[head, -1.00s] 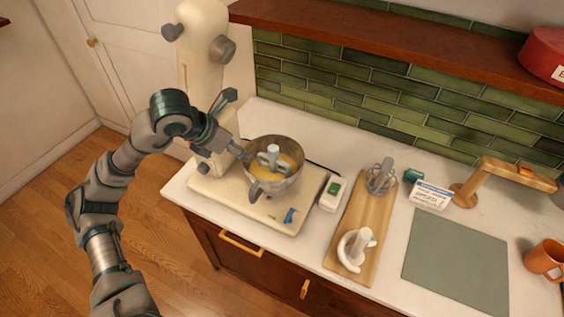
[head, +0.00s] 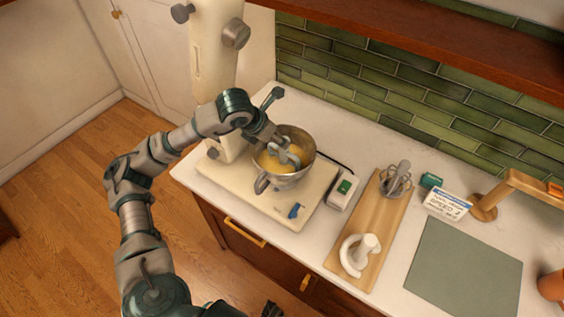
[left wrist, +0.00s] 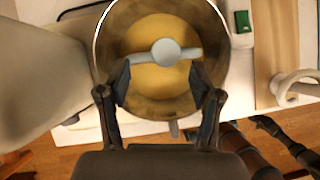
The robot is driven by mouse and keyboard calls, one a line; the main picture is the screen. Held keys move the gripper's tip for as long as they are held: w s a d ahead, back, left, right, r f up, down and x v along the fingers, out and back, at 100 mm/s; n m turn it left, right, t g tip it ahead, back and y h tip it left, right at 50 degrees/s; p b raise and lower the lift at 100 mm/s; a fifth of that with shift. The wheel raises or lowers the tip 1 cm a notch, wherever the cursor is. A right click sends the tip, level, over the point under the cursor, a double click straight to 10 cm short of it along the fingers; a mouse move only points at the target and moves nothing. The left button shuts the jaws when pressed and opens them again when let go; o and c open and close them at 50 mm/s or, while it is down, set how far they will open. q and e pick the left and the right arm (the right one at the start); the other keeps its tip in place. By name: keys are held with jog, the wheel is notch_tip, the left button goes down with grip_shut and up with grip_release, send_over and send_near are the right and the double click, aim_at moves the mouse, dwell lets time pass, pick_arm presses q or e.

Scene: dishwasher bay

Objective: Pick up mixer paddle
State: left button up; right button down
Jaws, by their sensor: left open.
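The mixer paddle (left wrist: 165,52) is grey, with a round hub and two side arms, and lies across the yellow batter in the metal mixing bowl (left wrist: 103,45). My left gripper (left wrist: 161,84) is open, its fingertips over the near part of the bowl, one on each side of the hub's line and nearer the camera than the hub. No grip on the paddle shows. In the head view the left gripper (head: 285,150) reaches into the bowl (head: 270,178) and largely hides the paddle. Dark finger-like parts, seemingly my right gripper (head: 270,309), show at the bottom edge; their opening is unclear.
The cream stand mixer (head: 212,70) rises behind the bowl, close to my left arm. A switch box (head: 343,188) stands right of the mixer base. A wooden board (head: 372,220) holds a whisk (head: 397,178) and a white hook-like attachment (head: 358,254). A grey-green mat (head: 465,270) is clear.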

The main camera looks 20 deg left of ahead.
aim_at(284, 157)
pick_arm(q)
jog(key=shift+w+d+f+p, duration=0.2)
jog(key=shift+w+d+f, duration=0.25)
jog(key=shift+d, duration=0.15)
jog(key=shift+w+d+f+p, duration=0.2)
jog(key=shift+w+d+f, duration=0.1)
jog(key=shift+d+f, duration=0.25)
jog(key=shift+w+a+f, duration=0.2)
jog(key=shift+w+f, duration=0.2)
jog(key=shift+f, duration=0.15)
jog(key=shift+w+a+f, duration=0.2)
jog(key=shift+w+f, duration=0.15)
jog(key=shift+f, duration=0.2)
jog(key=shift+a, duration=0.45)
jog(key=shift+s, duration=0.1)
jog(key=c, duration=0.3)
jog(key=shift+d, duration=0.45)
jog(key=c, duration=0.8)
jog(key=shift+d, duration=0.25)
grip_shut()
jog(key=shift+d+r, duration=0.15)
pick_arm(e)
jog(key=shift+s+d, duration=0.3)
jog(key=shift+s, duration=0.3)
jog(key=shift+s+d, duration=0.25)
jog(key=shift+s, duration=0.3)
